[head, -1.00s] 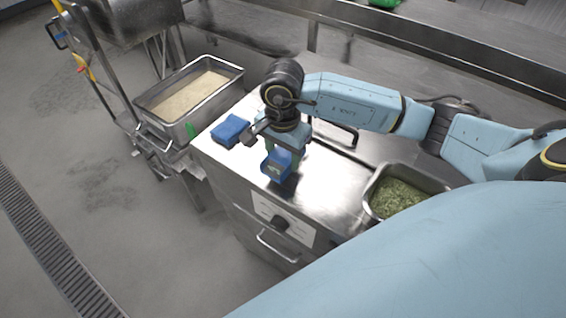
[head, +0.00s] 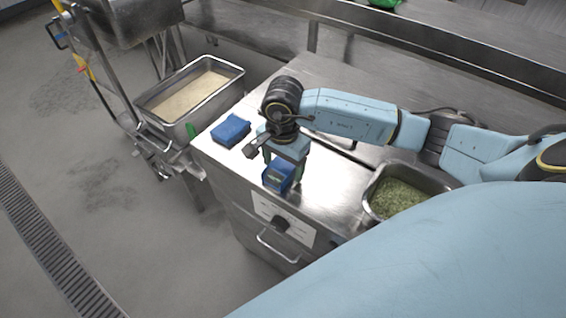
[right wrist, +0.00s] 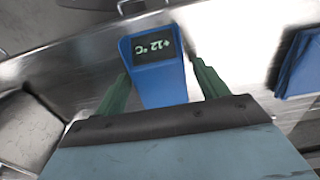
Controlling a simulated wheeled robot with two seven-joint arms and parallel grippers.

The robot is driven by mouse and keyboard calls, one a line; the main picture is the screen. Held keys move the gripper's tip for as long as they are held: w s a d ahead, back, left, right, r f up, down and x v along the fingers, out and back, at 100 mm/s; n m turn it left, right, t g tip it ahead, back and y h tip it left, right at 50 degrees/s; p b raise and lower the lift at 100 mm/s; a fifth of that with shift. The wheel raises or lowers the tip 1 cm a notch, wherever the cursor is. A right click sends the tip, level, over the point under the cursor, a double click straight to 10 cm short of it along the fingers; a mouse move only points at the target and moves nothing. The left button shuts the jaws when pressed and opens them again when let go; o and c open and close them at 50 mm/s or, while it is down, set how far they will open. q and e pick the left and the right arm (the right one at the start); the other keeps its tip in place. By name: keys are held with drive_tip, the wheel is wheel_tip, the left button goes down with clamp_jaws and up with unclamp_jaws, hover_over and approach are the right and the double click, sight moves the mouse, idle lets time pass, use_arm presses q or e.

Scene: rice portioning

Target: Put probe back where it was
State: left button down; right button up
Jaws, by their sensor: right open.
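The probe is a blue unit (head: 278,177) near the front edge of the steel counter, below my right gripper (head: 284,163). In the right wrist view the probe (right wrist: 160,82) shows a dark display reading about +12 °C, upside down. My right gripper (right wrist: 162,72) is open, with one green finger on each side of the probe. Whether either finger touches it is hard to tell. The probe's underside is hidden, so its contact with the counter cannot be confirmed. My left gripper is not in view.
A folded blue cloth (head: 231,130) lies on the counter left of the probe. A steel pan of green herbs (head: 424,176) sits at the right. A deep pan of rice-coloured grain (head: 228,91) stands beyond the counter's left edge.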

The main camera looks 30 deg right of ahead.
wheel_tip(320, 180, up, 12)
idle(0.5)
drive_tip(key=shift+r, duration=0.1)
